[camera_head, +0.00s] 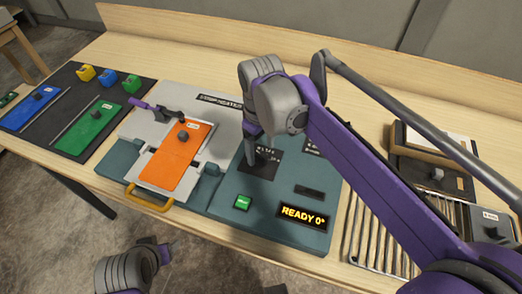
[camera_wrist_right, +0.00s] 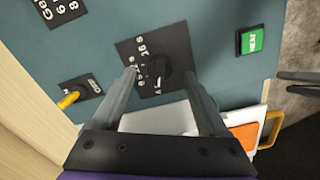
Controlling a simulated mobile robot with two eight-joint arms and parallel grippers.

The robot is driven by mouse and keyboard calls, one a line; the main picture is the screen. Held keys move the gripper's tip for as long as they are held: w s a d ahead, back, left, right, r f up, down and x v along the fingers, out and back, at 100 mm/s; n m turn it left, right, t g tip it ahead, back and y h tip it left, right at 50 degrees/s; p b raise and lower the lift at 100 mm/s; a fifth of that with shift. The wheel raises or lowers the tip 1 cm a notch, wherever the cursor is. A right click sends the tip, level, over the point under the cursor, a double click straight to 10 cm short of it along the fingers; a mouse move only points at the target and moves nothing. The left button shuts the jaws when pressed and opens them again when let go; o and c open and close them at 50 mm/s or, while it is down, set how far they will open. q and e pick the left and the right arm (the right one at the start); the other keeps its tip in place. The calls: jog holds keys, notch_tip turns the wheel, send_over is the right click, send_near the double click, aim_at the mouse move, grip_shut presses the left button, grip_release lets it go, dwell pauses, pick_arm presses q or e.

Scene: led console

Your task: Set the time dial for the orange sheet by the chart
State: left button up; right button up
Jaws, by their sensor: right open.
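The orange sheet (camera_head: 165,165) lies on the press bed at the left part of the console. The black time dial (camera_wrist_right: 160,75) sits on a black plate with white numbers in the wrist view. My right gripper (camera_wrist_right: 161,78) is open above it, with one finger on each side of the knob; contact cannot be told. In the head view the right gripper (camera_head: 262,148) partly hides the dial plate. The chart (camera_wrist_right: 60,8) shows only in part at the wrist view's top left. My left gripper (camera_head: 163,253) is low, in front of the table, its jaws unclear.
A green button (camera_head: 243,202) and a display (camera_head: 303,217) reading READY 0 are on the console front. Blue (camera_head: 30,108) and green (camera_head: 90,128) sheets lie left. A slatted rack (camera_head: 380,235) is right.

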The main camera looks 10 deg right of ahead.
jog(key=shift+f, duration=0.65)
grip_shut()
